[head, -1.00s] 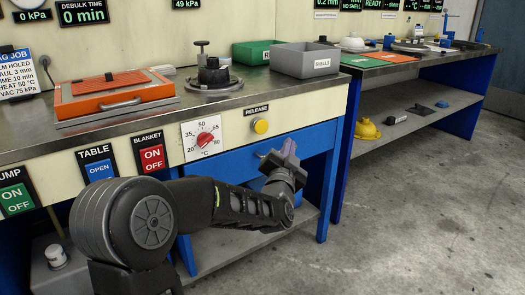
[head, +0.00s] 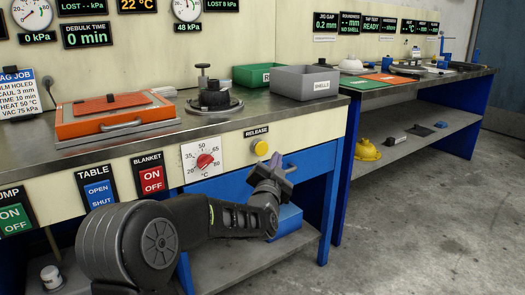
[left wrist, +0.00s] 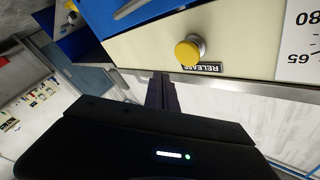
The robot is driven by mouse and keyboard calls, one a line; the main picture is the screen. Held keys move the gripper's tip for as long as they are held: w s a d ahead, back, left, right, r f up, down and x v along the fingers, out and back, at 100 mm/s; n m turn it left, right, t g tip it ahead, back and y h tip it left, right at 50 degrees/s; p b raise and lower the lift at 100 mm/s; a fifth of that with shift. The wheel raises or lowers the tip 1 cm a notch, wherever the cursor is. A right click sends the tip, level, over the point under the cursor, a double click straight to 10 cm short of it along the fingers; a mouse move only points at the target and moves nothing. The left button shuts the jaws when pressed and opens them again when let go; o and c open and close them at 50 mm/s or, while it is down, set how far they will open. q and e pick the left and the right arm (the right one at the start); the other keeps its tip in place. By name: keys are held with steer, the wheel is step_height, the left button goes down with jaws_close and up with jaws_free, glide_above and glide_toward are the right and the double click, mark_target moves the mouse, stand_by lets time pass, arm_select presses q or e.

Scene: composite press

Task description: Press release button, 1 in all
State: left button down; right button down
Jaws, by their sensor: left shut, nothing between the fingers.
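The yellow release button (head: 260,147) sits on the cream front panel under a RELEASE label (head: 256,132). In the left wrist view the yellow button (left wrist: 187,53) stands out from the panel in a grey collar, next to its upside-down label (left wrist: 202,68). My left gripper (head: 279,166) is shut and empty, just below and right of the button in the head view. Its fingers (left wrist: 161,92) also show in the left wrist view, apart from the button in the picture; the depth gap is hard to tell. My right gripper is not in view.
A temperature dial (head: 204,160) and the BLANKET switch (head: 151,175) are left of the button. Above, the bench holds an orange press (head: 116,115), a black clamp (head: 213,97) and a grey SHELLS bin (head: 306,83). The floor at right is clear.

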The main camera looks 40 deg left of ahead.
mark_target(266, 147)
arm_select(q)
steer(key=shift+w+a+b, duration=0.2)
steer(key=shift+w+a, duration=0.1)
steer(key=shift+a, duration=0.6)
steer(key=shift+w+a+b, duration=0.15)
steer(key=shift+w+a, duration=0.1)
steer(key=shift+a, duration=0.6)
steer(key=shift+a, duration=0.15)
stand_by(0.6)
steer(key=shift+w+a, duration=0.1)
steer(key=shift+a, duration=0.15)
steer(key=shift+w+a+b, duration=0.15)
steer(key=shift+a+b, duration=0.25)
steer(key=shift+a, duration=0.2)
stand_by(0.7)
stand_by(0.4)
steer(key=shift+s+d, duration=0.15)
steer(key=shift+d, duration=0.35)
steer(key=shift+s+d, duration=0.15)
steer(key=shift+d, duration=0.35)
